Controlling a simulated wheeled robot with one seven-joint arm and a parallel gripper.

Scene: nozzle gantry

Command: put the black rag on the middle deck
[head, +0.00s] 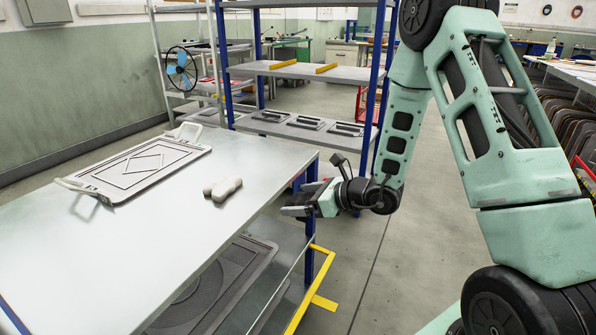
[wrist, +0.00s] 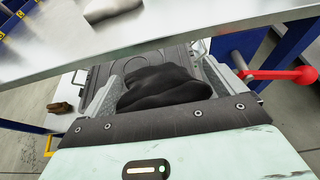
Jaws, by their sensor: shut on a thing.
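My gripper (head: 297,203) is just off the right edge of the grey table top (head: 235,160) in the head view, its fingers pointing left. In the wrist view it is shut on the black rag (wrist: 165,88), which is bunched between the two grey fingers. The rag is mostly hidden in the head view. A lower deck (head: 282,236) under the table top carries dark grey trays (head: 225,285). In the wrist view a dark tray (wrist: 95,78) shows beyond the rag, below the table top's edge (wrist: 150,48).
A blue-posted rack (head: 378,75) stands behind. A yellow bar (head: 318,280) sticks out at the table's end. A red handle (wrist: 290,75) is right of the fingers.

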